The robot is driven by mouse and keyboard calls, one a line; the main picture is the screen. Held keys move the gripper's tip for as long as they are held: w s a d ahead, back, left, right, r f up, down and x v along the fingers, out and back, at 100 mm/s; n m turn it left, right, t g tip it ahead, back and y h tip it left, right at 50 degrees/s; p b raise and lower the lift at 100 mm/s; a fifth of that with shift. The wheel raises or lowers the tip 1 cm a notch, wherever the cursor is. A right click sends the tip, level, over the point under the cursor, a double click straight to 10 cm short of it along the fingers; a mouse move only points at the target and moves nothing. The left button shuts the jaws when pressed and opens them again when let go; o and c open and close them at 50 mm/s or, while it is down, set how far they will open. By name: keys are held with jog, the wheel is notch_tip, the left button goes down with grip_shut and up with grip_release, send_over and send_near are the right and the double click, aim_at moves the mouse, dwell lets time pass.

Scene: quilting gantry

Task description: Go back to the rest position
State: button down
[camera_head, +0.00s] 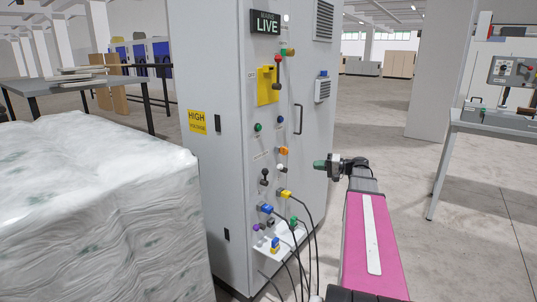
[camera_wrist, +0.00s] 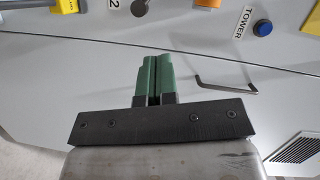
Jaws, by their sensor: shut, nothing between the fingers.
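My gripper (camera_head: 322,164) reaches toward the tall grey cabinet (camera_head: 222,75) from the right, with its green fingers a short way from the front panel. In the wrist view my gripper (camera_wrist: 153,78) shows its two green fingers shut together, with nothing between them. The cabinet door's handle (camera_wrist: 226,85) lies to the right of the fingers there, and the same handle (camera_head: 298,119) stands above and left of my gripper in the head view. No contact with the cabinet shows.
The cabinet carries coloured plugs, knobs and a small shelf (camera_head: 281,247) with hanging black cables (camera_head: 312,225). A wrapped pallet load (camera_head: 95,210) stands at the left. A workbench (camera_head: 490,125) stands at the right. Open floor (camera_head: 465,230) lies between my arm and that bench.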

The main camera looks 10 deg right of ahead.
jog(key=s+a+f+n+g+h, duration=0.1)
jog(key=s+a+f+g+h, duration=0.3)
jog(key=f, duration=0.9)
jog(key=s+a+f+n+g+h, duration=0.1)
jog(key=s+a+f+g+h, duration=0.2)
jog(key=s+a+f+h, duration=0.7)
jog(key=s+a+f, duration=0.3)
jog(key=s+a, duration=0.1)
jog(key=s, duration=0.2)
jog(key=shift+s+a+f+g, duration=0.2)
jog(key=shift+s+a+g, duration=0.1)
jog(key=shift+a+g, duration=0.1)
jog(key=c, duration=1.5)
grip_release()
jog(key=shift+s+f+h, duration=0.1)
jog(key=shift+s+h, duration=0.05)
jog(key=shift+h, duration=0.15)
jog(key=o, duration=0.3)
jog(key=m+t+y, duration=0.8)
jog(key=m+y, duration=0.5)
jog(key=y, duration=0.3)
send_near(283, 169)
jog(key=x, duration=0.6)
jog(key=w+x, duration=0.1)
jog(key=x, duration=0.3)
jog(key=shift+d+f, duration=0.25)
jog(key=shift+f, duration=0.1)
